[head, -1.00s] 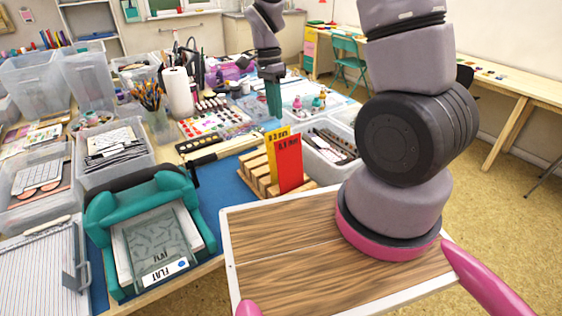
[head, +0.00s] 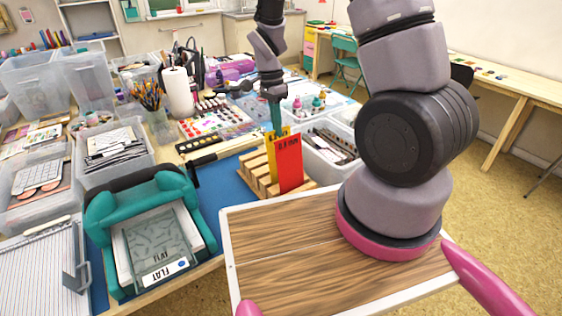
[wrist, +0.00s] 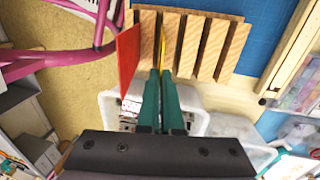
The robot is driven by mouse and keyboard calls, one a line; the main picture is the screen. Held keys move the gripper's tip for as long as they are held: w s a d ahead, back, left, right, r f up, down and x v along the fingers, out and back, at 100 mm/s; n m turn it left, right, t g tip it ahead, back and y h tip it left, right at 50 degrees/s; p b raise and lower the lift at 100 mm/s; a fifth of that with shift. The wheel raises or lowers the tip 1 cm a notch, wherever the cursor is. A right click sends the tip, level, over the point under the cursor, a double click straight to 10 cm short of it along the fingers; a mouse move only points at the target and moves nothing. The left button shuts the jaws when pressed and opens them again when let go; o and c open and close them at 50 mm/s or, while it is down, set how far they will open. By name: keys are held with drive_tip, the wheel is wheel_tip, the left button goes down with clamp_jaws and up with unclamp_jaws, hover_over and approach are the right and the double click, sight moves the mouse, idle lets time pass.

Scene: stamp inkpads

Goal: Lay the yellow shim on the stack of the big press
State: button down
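The yellow shim (head: 270,154) stands upright in a slotted wooden rack (head: 256,180), partly hidden behind a red shim (head: 289,165). In the wrist view the yellow shim (wrist: 163,45) shows as a thin edge straight ahead of the fingertips. My gripper (head: 276,131) points down at the yellow shim's top edge. Its two teal fingers (wrist: 161,72) have a narrow gap between them, in line with the shim. Whether they touch it is unclear. A teal press (head: 108,215) stands at the front left, with a clear plate labelled FLAT (head: 155,245) in it.
The red shim (wrist: 128,62) stands just left of my fingers in the wrist view. A clear bin of dark strips (head: 330,145) is right of the rack. A dark-handled tool (head: 207,157) lies left of it. Blue mat (head: 232,190) shows between press and rack.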

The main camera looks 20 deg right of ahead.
wheel_tip(320, 180, up, 7)
drive_tip(key=w, duration=0.1)
drive_tip(key=shift+w+a+r, duration=0.2)
idle(0.7)
